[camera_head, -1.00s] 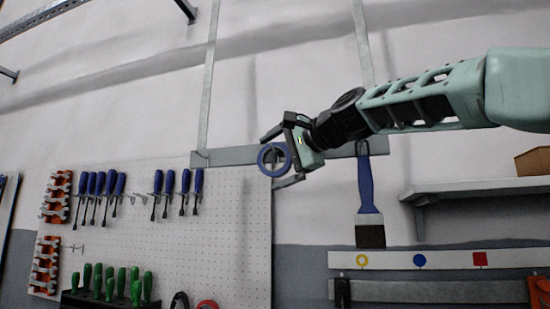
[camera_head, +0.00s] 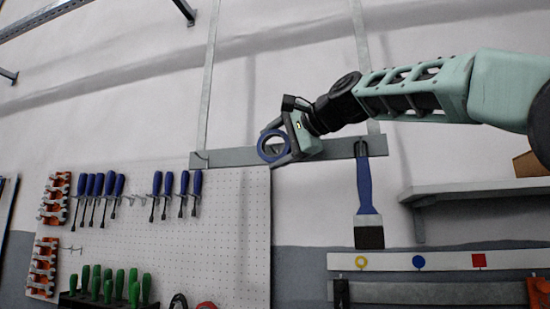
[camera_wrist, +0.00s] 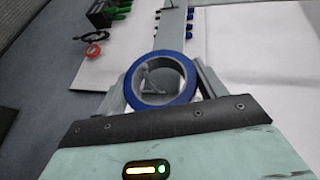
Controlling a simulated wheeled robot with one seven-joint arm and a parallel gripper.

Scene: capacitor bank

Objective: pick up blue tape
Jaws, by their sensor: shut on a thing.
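The blue tape is a ring-shaped roll (camera_head: 262,149) held at the tip of my gripper (camera_head: 278,148), in front of the top right of the pegboard in the head view. In the wrist view the blue tape (camera_wrist: 145,101) sits between the two fingers of my gripper (camera_wrist: 160,90), with its open centre facing the camera. My gripper is shut on the tape. The roll hangs clear of the wall rail as far as I can tell.
A grey rail (camera_head: 225,157) runs behind the gripper. A blue-handled brush (camera_head: 367,200) hangs below the arm. The white pegboard (camera_head: 230,230) carries blue screwdrivers (camera_head: 157,186) and wrenches. A shelf (camera_head: 480,189) is at right. In the wrist view a red roll (camera_wrist: 94,50) lies at upper left.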

